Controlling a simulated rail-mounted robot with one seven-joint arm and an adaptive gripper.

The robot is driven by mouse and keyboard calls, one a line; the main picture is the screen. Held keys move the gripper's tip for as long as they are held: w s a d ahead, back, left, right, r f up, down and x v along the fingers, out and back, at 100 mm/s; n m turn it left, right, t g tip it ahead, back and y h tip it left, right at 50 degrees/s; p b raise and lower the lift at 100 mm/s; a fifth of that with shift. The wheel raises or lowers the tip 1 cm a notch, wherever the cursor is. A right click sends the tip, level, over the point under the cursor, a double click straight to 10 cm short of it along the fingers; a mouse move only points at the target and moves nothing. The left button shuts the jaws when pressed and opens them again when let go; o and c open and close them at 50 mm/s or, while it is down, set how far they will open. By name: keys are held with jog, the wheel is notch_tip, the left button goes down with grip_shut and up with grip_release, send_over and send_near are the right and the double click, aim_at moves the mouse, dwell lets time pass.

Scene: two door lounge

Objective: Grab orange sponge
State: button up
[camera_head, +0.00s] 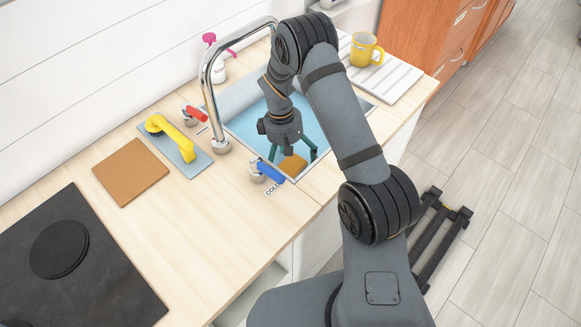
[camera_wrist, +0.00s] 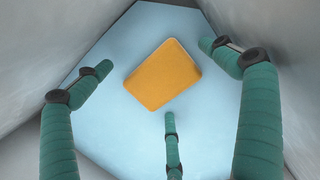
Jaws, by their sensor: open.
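The orange sponge (camera_head: 293,167) lies on the light blue bottom of the sink (camera_head: 243,123). In the wrist view the sponge (camera_wrist: 163,75) is a flat, rounded rectangle, turned at an angle. My gripper (camera_head: 291,152) reaches down into the sink above the sponge. In the wrist view its three green fingers (camera_wrist: 158,72) are spread open around the sponge: one to the left, one to the right, one below it in the picture. Nothing is held between them. I cannot tell the exact height left between fingertips and sponge. In the head view part of the sponge is hidden behind a finger.
The sink's grey walls (camera_wrist: 35,60) stand close around the fingers. A curved metal faucet (camera_head: 206,85) rises at the sink's left edge, with a red handle (camera_head: 196,114) and a blue handle (camera_head: 270,172).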

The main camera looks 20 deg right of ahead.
jog(key=shift+s+f, duration=0.1)
jog(key=shift+f, duration=0.4)
jog(key=shift+c, duration=0.5)
jog(key=c, duration=1.1)
jog(key=shift+c, duration=0.5)
